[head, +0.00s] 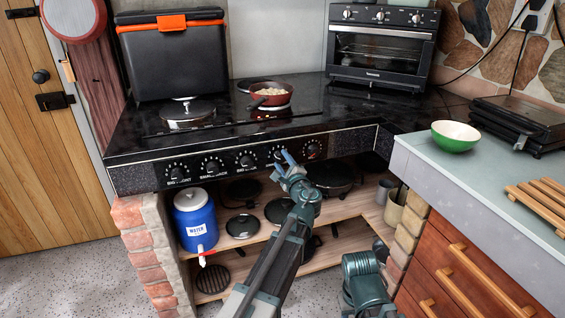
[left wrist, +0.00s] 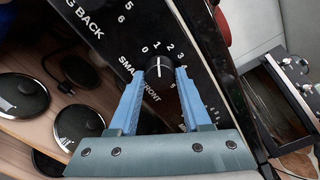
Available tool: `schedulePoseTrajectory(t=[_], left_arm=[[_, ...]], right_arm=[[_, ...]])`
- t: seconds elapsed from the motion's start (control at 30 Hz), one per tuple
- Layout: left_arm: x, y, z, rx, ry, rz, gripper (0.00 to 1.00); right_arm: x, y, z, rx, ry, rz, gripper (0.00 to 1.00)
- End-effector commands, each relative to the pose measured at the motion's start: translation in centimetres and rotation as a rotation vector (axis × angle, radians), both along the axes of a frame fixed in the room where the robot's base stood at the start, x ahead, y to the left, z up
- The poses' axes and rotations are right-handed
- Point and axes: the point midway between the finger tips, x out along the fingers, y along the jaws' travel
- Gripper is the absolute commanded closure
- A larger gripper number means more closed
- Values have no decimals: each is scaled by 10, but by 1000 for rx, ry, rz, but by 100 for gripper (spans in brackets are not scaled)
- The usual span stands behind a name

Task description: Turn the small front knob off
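The small front knob (left wrist: 159,68) is a round black knob with a white pointer line, beside the printed words SMALL FRONT in the left wrist view. Its pointer points to about the 1 mark. In the head view, it is the fourth knob (head: 278,152) from the left on the black stove panel. My left gripper (head: 285,158) is at this knob. In the left wrist view, its blue fingers (left wrist: 161,74) are apart, one on each side of the knob; I cannot tell whether they touch it. My right gripper is not in view.
Other knobs, such as the far-right one (head: 313,148), sit close by on the panel. A red pan (head: 256,104) stands on the black stovetop above. A blue water container (head: 195,218) and several dark lids and pans are on the shelf below. A grey counter (head: 425,168) juts out at right.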

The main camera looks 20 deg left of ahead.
Motion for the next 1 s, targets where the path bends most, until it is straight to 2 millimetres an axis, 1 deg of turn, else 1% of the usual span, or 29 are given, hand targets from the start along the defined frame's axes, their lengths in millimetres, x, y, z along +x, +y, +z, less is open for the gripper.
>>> schedulePoseTrajectory(t=[0.03, 0.17, 0.2, 0.4, 0.57, 1.0], left_arm=[[0, 0, 0, -1, 0, 0, 69], [0, 0, 0, -1, 0, 0, 92], [0, 0, 0, -1, 0, 0, 100], [0, 0, 0, -9, -5, 0, 100], [0, 0, 0, -55, -36, 0, 100], [-1, 0, 0, -301, -201, 1, 100]], right_arm=[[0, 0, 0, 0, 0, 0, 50], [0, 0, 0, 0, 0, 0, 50], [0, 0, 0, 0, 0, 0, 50], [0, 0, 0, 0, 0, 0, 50], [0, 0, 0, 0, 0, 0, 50], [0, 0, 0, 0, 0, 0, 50]])
